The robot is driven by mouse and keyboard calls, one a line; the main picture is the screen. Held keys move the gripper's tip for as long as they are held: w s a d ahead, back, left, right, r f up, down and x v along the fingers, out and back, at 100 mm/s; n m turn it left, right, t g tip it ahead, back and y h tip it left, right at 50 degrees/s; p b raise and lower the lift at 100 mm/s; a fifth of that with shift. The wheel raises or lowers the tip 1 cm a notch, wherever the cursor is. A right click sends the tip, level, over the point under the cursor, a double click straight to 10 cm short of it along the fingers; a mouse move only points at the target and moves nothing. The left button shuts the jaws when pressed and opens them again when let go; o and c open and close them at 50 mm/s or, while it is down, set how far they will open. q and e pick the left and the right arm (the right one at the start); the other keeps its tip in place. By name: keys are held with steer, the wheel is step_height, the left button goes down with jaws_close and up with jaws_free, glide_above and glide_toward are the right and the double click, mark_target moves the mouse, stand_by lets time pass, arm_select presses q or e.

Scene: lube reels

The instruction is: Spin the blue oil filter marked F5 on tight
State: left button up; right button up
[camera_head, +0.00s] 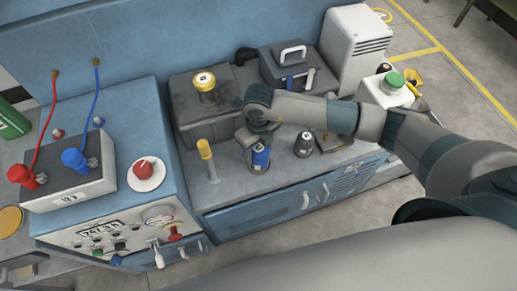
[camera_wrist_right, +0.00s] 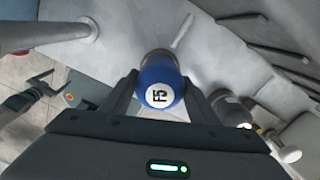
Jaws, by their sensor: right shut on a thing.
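The blue oil filter marked F5 (camera_head: 260,159) stands upright on the grey bench top near its front edge. In the right wrist view its blue end (camera_wrist_right: 160,80) with a white F5 label sits between the two dark fingers. My right gripper (camera_head: 258,142) is above the filter and shut on it. The filter's lower end and what it sits on are hard to make out. A grey and dark part that may be my left gripper (camera_head: 17,268) shows at the lower left corner of the head view; its jaws are not clear.
A yellow-topped post (camera_head: 207,160) stands left of the filter, and a dark, silver-topped cylinder (camera_head: 304,144) to its right. Behind are a grey box (camera_head: 188,120) bearing a yellow-capped cylinder (camera_head: 205,88) and a dark toolbox (camera_head: 290,68). A blue control cabinet (camera_head: 140,205) is at left.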

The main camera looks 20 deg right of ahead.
steer(key=shift+m, duration=0.6)
steer(key=m+p, duration=0.1)
steer(key=m, duration=0.1)
steer(key=shift+s+r+m, duration=0.1)
steer(key=shift+m, duration=0.3)
steer(key=shift+m+p, duration=0.5)
steer(key=shift+m, duration=0.7)
steer(key=o, duration=1.4)
steer(key=shift+c, duration=0.2)
